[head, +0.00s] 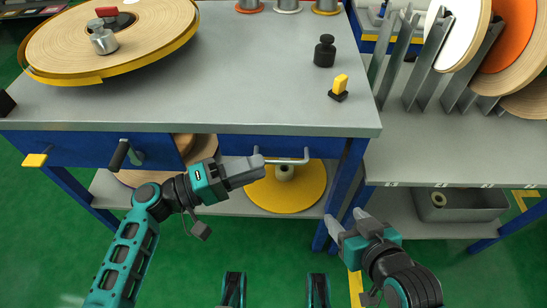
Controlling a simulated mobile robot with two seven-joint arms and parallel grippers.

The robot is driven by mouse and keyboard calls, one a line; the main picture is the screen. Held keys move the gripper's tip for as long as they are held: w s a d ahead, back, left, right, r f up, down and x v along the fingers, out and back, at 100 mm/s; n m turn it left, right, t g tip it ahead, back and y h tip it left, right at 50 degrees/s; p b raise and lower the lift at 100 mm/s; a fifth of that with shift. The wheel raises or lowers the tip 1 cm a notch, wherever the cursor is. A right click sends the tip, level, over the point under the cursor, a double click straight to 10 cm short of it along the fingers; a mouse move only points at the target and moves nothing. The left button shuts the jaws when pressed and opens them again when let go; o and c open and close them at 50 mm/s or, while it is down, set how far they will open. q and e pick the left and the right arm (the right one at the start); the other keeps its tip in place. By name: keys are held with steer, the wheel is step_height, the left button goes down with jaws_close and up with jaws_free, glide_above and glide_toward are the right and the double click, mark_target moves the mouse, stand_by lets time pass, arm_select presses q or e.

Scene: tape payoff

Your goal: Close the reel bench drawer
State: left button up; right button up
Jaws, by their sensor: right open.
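The reel bench (230,75) has a grey top and a blue frame. Its drawer (325,146) has a blue front under the top's front edge. A grey bar handle (285,161) sticks out from it. No drawer interior shows above the front, and I cannot tell exactly how far it stands out. My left gripper (260,165) is at the left end of the handle, its fingers overlapping it in the picture. Whether it touches the handle or is open or shut is unclear. My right gripper (347,222) is open and empty, lower right of the handle beside the bench leg.
A large tape reel (130,40) lies on the bench top, with a black weight (325,51) and a yellow-topped block (340,86) further right. A yellow reel (300,190) lies on the lower shelf. A crank (120,156) and yellow tab (35,160) stick out at left.

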arm_select(q)
steer(key=v, duration=0.6)
steer(key=shift+a, duration=0.3)
arm_select(e)
steer(key=shift+w+d+r, duration=0.1)
steer(key=shift+d+r, duration=0.05)
steer(key=shift+r, duration=0.05)
arm_select(q)
steer(key=shift+s, duration=0.15)
steer(key=s+f+m+y, duration=0.3)
steer(key=s+f+y, duration=0.1)
steer(key=f+y, duration=0.65)
steer(key=s+a+r+m+t+y+p, duration=0.1)
steer(key=a+r+t+y+p, duration=0.1)
steer(key=r+p, duration=0.6)
steer(key=s+a+r+m+t+y+p, duration=0.1)
steer(key=a+r+y+p, duration=0.2)
steer(key=r+p, duration=0.6)
steer(key=shift+a+r+t+p, duration=0.2)
steer(key=shift+a+t+p, duration=0.2)
steer(key=shift+p, duration=1.2)
arm_select(e)
steer(key=s+d+r+h, duration=0.1)
steer(key=d+r, duration=0.3)
steer(key=r, duration=0.9)
steer(key=shift+s+r, duration=0.15)
steer(key=shift+s, duration=0.4)
arm_select(q)
steer(key=shift+s, duration=0.1)
